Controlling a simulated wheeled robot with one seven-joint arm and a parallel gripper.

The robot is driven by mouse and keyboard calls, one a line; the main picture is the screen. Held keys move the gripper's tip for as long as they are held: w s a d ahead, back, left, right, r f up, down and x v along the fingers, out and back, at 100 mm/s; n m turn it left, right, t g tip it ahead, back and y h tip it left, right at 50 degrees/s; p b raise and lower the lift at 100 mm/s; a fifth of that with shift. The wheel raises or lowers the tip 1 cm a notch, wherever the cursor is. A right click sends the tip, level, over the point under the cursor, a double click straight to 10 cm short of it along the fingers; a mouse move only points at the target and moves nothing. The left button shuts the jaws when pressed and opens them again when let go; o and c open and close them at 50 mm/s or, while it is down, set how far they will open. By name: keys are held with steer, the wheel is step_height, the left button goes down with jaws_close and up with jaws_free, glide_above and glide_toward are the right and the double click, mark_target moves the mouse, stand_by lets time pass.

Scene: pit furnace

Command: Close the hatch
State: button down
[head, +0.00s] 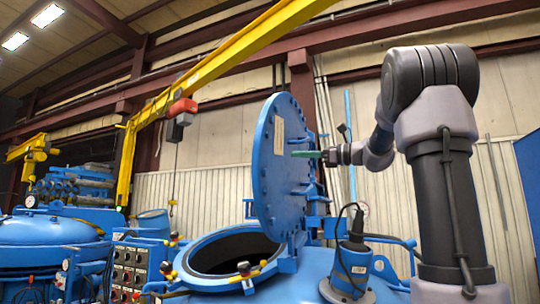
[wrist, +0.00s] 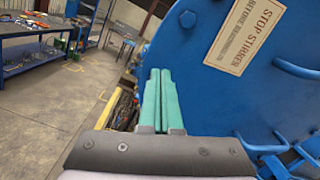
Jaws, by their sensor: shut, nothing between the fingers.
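The hatch (head: 281,165) is a round blue lid standing upright on its hinge at the right side of the blue vessel. The vessel's opening (head: 232,251) is uncovered and dark inside. My gripper (head: 296,153) has green fingers and is shut and empty. In the head view it appears at the hatch's right part, pointing left. I cannot tell whether the fingers touch the hatch.
A yellow crane beam (head: 215,62) with a red hoist (head: 182,107) hangs above. A blue cylinder (head: 352,265) stands right of the hatch. The wrist view shows a workbench (wrist: 35,45) and open floor at left.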

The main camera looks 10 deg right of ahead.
mark_target(263, 155)
steer(key=x, duration=1)
steer(key=shift+w+a, duration=0.1)
steer(key=shift+a, duration=0.1)
